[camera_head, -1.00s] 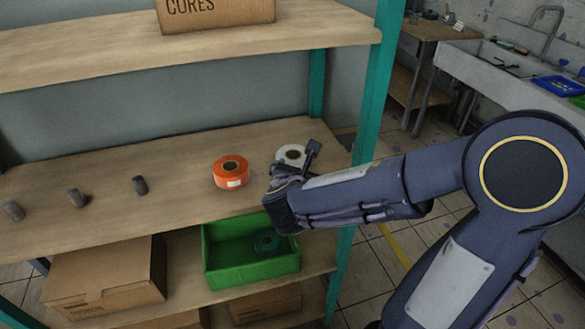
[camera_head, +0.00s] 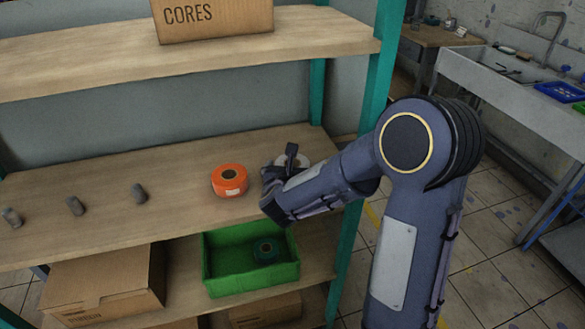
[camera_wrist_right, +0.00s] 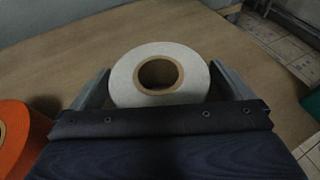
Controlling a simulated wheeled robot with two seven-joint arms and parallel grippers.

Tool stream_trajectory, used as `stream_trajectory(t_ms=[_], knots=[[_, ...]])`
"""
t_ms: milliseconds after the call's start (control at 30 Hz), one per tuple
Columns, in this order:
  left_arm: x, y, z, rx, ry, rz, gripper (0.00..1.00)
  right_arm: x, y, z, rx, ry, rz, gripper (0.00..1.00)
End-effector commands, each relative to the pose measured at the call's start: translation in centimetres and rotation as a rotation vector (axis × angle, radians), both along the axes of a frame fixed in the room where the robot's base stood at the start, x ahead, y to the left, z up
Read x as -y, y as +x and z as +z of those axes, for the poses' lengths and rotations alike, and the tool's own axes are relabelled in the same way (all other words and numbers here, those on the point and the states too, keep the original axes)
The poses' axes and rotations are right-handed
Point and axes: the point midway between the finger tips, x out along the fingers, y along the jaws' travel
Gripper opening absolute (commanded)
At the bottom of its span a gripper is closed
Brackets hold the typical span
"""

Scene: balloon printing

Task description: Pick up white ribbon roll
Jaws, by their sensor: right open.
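The white ribbon roll (camera_wrist_right: 128,82) lies flat on the middle shelf board, its brown core facing up in the right wrist view. My right gripper (camera_wrist_right: 162,85) is open, with one finger on each side of the roll; I cannot tell whether they touch it. In the head view my right gripper (camera_head: 287,170) hides most of the white roll, and only a bit of its edge shows. My left gripper is not in view.
An orange roll (camera_head: 230,181) lies just left of my right gripper and also shows in the right wrist view (camera_wrist_right: 18,140). Several small grey cylinders stand further left. A green bin (camera_head: 222,282) with a dark green roll is below. A teal post (camera_head: 372,110) stands at right.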

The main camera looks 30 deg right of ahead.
Motion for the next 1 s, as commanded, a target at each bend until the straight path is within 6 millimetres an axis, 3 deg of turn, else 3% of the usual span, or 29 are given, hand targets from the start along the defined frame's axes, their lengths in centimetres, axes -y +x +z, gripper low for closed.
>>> stream_trajectory(t_ms=[133, 500, 767, 1000], knots=[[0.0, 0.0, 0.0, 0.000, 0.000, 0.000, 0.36, 0.0, 0.0, 0.0, 0.000, 0.000, 0.000, 0.99], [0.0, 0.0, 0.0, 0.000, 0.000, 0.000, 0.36, 0.0, 0.0, 0.0, 0.001, 0.001, 0.001, 0.50], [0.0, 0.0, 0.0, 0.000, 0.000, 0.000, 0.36, 0.0, 0.0, 0.2, 0.002, 0.000, 0.001, 0.49], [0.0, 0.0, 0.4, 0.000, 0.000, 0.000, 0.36, -0.1, 0.0, 2.5, 0.005, 0.000, 0.001, 0.49]])
